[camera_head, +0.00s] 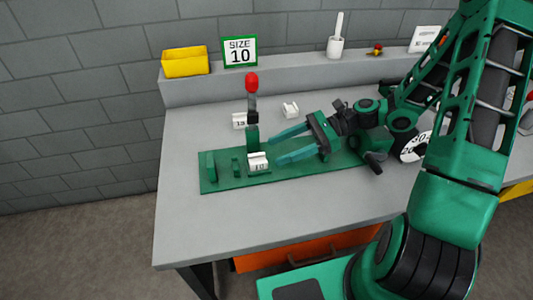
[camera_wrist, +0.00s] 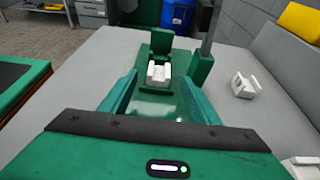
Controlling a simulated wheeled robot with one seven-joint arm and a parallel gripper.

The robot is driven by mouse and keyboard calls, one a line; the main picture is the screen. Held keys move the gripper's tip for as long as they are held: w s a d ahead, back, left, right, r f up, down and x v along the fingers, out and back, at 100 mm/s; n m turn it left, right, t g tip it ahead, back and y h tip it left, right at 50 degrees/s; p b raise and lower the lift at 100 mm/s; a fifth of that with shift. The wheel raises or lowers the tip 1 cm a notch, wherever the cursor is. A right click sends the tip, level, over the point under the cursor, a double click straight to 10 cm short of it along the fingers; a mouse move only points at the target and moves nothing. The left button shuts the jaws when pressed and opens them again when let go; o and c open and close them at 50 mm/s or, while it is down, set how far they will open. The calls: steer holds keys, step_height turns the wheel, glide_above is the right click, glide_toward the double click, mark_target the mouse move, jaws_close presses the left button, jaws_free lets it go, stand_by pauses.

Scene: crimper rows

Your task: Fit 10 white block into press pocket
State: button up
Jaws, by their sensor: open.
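The white block marked 10 (camera_head: 258,162) is at the press on the green base plate (camera_head: 215,182). In the wrist view the white block (camera_wrist: 159,76) stands upright on a green seat, notch upward, in front of a green upright (camera_wrist: 161,42). I cannot tell whether it is fully down in the pocket. The press has a dark post with a red knob (camera_head: 251,82). My gripper (camera_head: 280,149) is open, its fingers just right of the block. In the wrist view the two fingers lie apart on either side of the near plate, with nothing between them.
A white block marked 13 (camera_head: 239,122) and another white block (camera_head: 290,110) stand behind the plate. A yellow bin (camera_head: 185,62), a SIZE 10 sign (camera_head: 239,51) and a white cup (camera_head: 335,46) are on the back ledge. The table's front left is clear.

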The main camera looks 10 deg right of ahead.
steer(key=shift+v, duration=1.75)
